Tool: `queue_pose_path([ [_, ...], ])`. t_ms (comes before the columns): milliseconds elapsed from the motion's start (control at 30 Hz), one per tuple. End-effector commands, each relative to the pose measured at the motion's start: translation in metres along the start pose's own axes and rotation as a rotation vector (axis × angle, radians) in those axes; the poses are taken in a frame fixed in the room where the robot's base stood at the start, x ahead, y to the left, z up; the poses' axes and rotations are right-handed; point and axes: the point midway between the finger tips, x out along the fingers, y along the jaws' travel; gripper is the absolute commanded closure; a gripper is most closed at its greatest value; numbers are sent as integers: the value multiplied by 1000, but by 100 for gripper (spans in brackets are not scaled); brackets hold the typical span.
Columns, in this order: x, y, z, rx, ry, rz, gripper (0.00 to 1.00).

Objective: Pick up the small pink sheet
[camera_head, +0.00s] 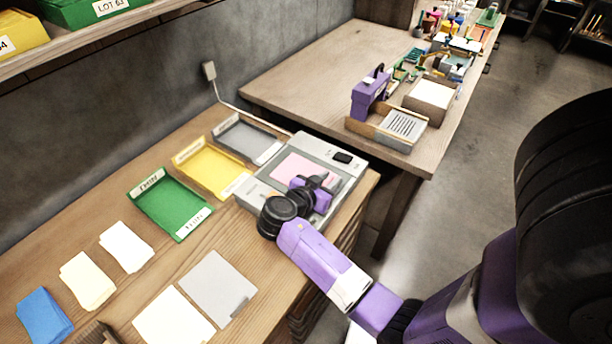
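The small pink sheet (293,168) lies flat on the grey device (343,177) at the right end of the near bench. My gripper (325,182) is over the right part of the device, at the pink sheet's lower right side. The gripper and my purple arm hide part of the sheet and of the device's front. I cannot tell whether the fingers touch the sheet, or whether they are open or shut.
Left of the device are a grey tray (228,127), a yellow tray (184,152) and a green tray (133,194). White, cream, blue and grey sheets lie on the near bench. A second table (300,85) holds a purple box (368,95) and clutter.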

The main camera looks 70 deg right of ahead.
Motion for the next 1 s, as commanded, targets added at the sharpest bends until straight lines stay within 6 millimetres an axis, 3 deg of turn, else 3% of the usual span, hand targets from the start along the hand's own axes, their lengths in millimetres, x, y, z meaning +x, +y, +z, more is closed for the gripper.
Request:
queue_pose_path([
  [33,0,0,0,0,0,0,86],
  [100,0,0,0,0,0,0,99],
  [667,-3,-1,-6,1,1,-2,100],
  [867,-13,-1,-30,5,1,-2,100],
  [1000,-27,-1,-66,10,1,-4,100],
])
